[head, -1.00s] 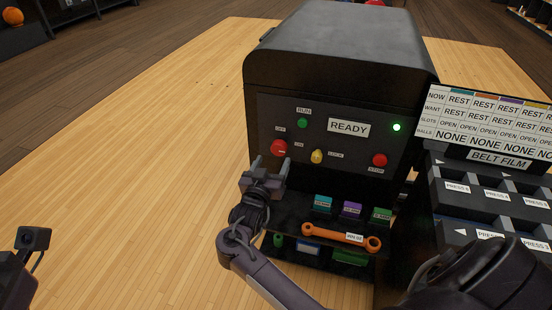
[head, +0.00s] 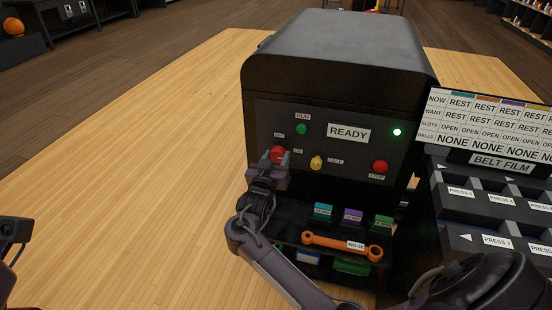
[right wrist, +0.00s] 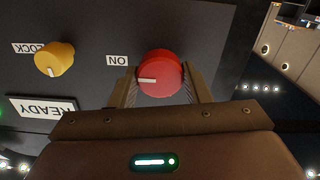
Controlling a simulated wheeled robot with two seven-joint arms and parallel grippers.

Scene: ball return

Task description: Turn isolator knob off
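The isolator knob is a red round knob (head: 277,153) at the left of the black machine's front panel, with OFF above left and ON to its right. In the right wrist view the red knob (right wrist: 160,72) has a white pointer line turned toward the ON label (right wrist: 117,60). My right gripper (head: 281,160) is at the knob. Its fingers (right wrist: 161,88) stand on either side of the knob, close against it, and look shut on it. In the head view the gripper hides the knob's lower part. My left gripper is not clearly seen; only a dark part of mine shows at the left edge.
A yellow LOCK knob (head: 316,162), green RUN button (head: 301,129) and red STOP button (head: 380,166) share the panel. A READY sign (head: 348,133) and lit green lamp (head: 397,132) are above. An orange wrench (head: 341,245) and coloured blocks lie below.

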